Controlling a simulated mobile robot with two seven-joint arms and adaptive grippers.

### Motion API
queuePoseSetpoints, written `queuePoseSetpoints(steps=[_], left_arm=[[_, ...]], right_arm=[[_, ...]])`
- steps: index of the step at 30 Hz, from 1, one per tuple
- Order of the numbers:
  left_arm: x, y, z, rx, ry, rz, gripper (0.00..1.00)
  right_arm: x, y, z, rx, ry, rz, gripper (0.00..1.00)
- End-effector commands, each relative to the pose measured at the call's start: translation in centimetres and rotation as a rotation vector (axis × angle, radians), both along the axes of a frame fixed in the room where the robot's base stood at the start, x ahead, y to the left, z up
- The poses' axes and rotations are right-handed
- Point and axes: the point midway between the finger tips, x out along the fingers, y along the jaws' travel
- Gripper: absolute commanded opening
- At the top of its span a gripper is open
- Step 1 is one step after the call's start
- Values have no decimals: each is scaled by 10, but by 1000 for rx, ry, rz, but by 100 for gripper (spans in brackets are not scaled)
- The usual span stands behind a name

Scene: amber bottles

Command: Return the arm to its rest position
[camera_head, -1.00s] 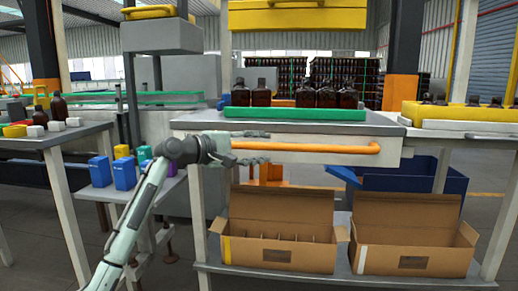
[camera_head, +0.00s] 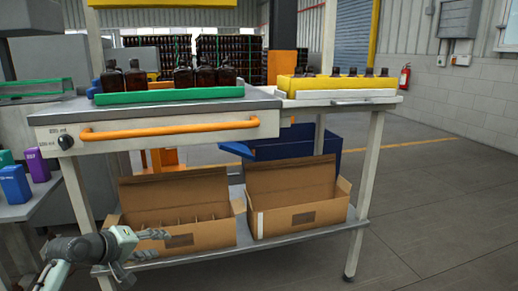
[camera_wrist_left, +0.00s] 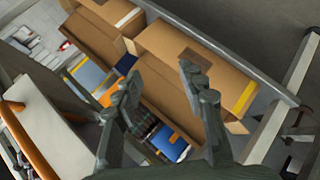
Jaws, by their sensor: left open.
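My left gripper (camera_head: 148,243) is low at the left of the head view, in front of the lower shelf and the left cardboard box. It is open and nothing shows between its fingers. In the left wrist view, both fingers of the gripper (camera_wrist_left: 160,90) are spread apart, with the boxes and shelf beyond them. My left arm comes in from the bottom left. My right gripper is not in view.
Two open cardboard boxes, left (camera_head: 205,235) and right (camera_head: 300,215), stand on the lower shelf (camera_head: 190,256). Amber bottles (camera_head: 205,77) stand in a green tray (camera_head: 170,95) on the table. A yellow tray (camera_head: 330,85) holds more bottles. The floor at right is clear.

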Motion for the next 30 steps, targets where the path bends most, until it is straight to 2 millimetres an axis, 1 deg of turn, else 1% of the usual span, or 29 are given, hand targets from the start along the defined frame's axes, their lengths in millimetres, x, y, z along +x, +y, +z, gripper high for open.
queuePoseSetpoints(steps=[1, 2, 3, 5, 6, 8, 9, 11, 12, 15, 18, 19, 21, 23, 30], left_arm=[[-24, -5, -36, 84, 43, -34, 41], [-37, -7, -55, 138, 63, -57, 41], [-56, -8, -80, 210, 93, -90, 41], [-87, -10, -114, 317, 136, -144, 41], [-110, -11, -135, 387, 168, -185, 41], [-146, -11, -164, 489, 217, -252, 41], [-170, -12, -181, 556, 248, -299, 41], [-208, -11, -203, 646, 298, -372, 41], [-230, -10, -214, 703, 328, -421, 41], [-281, -7, -234, 815, 395, -529, 41], [-314, -5, -244, 889, 440, -606, 41], [-321, -4, -245, 903, 448, -623, 41], [-331, -3, -248, 926, 462, -650, 41], [-335, -2, -249, 935, 469, -660, 41], [-335, -2, -249, 937, 470, -661, 41]], right_arm=[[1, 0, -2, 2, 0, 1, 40], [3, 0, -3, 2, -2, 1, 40], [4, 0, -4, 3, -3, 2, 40], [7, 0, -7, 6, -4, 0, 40], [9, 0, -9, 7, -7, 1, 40], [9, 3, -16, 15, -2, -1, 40], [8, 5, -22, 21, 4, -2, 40], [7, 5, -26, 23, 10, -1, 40], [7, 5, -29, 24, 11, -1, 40], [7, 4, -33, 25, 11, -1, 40], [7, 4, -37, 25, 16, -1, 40], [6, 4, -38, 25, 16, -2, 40], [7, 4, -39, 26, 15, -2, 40], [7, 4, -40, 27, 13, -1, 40], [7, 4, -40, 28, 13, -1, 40]])
